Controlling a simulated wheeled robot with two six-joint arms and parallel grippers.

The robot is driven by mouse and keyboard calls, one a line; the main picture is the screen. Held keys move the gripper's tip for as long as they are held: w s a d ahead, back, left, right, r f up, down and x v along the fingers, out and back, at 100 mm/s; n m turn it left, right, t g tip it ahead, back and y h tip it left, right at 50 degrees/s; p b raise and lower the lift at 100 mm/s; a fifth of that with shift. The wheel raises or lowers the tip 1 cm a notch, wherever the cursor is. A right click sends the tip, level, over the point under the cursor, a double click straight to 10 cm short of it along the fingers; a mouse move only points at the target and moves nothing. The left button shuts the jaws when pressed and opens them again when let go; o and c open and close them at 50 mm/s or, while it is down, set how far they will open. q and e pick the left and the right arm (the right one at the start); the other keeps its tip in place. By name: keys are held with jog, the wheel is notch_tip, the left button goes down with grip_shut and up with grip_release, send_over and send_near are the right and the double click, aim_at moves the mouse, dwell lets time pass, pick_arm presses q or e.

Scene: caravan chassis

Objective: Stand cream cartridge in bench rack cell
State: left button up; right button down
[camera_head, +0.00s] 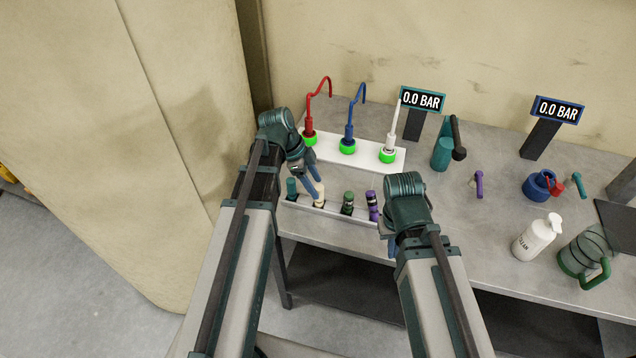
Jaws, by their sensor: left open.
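The cream cartridge (320,198) stands upright in the low pale bench rack (336,214) near the bench's front edge, between a teal cartridge (292,189) and a green one (347,203). A purple cartridge (372,206) is at the rack's right end. My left gripper (314,183) is open, with its blue fingers at the top of the cream cartridge. Whether they touch it is too small to tell. My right gripper (391,248) is right of the rack, mostly hidden behind its own wrist. The cells' openings are largely hidden.
Two 0.0 BAR displays (422,99) (557,110) stand behind. A white bottle (537,238), a grey-green jug (584,256) and a blue pot (537,187) are at right.

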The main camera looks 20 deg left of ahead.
pick_arm(q)
jog(key=w+p+v, duration=0.1)
jog(key=p+v, duration=0.6)
jog(key=v, duration=0.1)
jog(key=s+d+f+n+g+y, duration=0.1)
jog(key=s+d+n+y, duration=0.4)
jog(key=s+d+n, duration=0.7)
jog(key=s+d, duration=0.2)
jog(key=d, duration=0.1)
jog(key=shift+s+f+y+b, duration=0.15)
jog(key=shift+s+y+b, duration=0.15)
jog(key=shift+y, duration=0.1)
jog(key=shift+f, duration=0.1)
notch_tip(320, 180, down, 2)
jog(key=shift+f+b, duration=0.15)
jog(key=shift+b, duration=1.1)
